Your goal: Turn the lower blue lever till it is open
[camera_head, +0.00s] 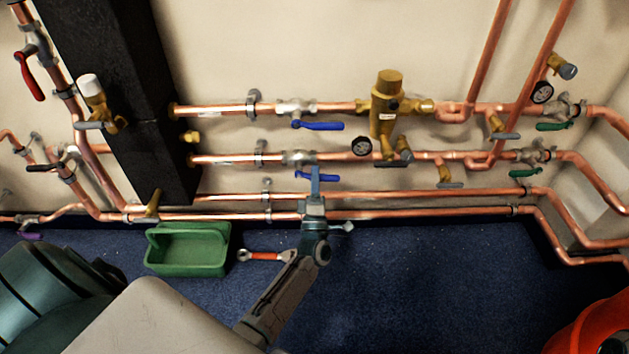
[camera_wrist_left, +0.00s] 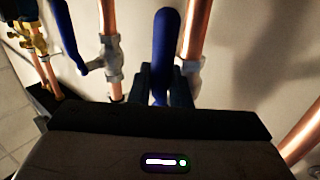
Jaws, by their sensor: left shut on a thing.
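The lower blue lever (camera_head: 325,178) is on a valve (camera_head: 299,158) of the second copper pipe in the head view. It lies roughly along the pipe, partly hidden by my gripper. My left gripper (camera_head: 315,174) reaches up to it from below. In the left wrist view the lower blue lever (camera_wrist_left: 161,55) stands between the two dark fingers of my left gripper (camera_wrist_left: 168,88), which is shut on it. The upper blue lever (camera_head: 318,125) is on the pipe above, apart from the gripper; it also shows in the left wrist view (camera_wrist_left: 65,35). My right gripper is not in view.
A brass fitting (camera_head: 386,100) and gauge (camera_head: 361,147) sit right of the levers. More copper pipes (camera_head: 400,213) run below. A green crate (camera_head: 188,268) and a red-handled wrench (camera_head: 265,256) lie on the blue floor. The floor (camera_head: 430,285) to the right is clear.

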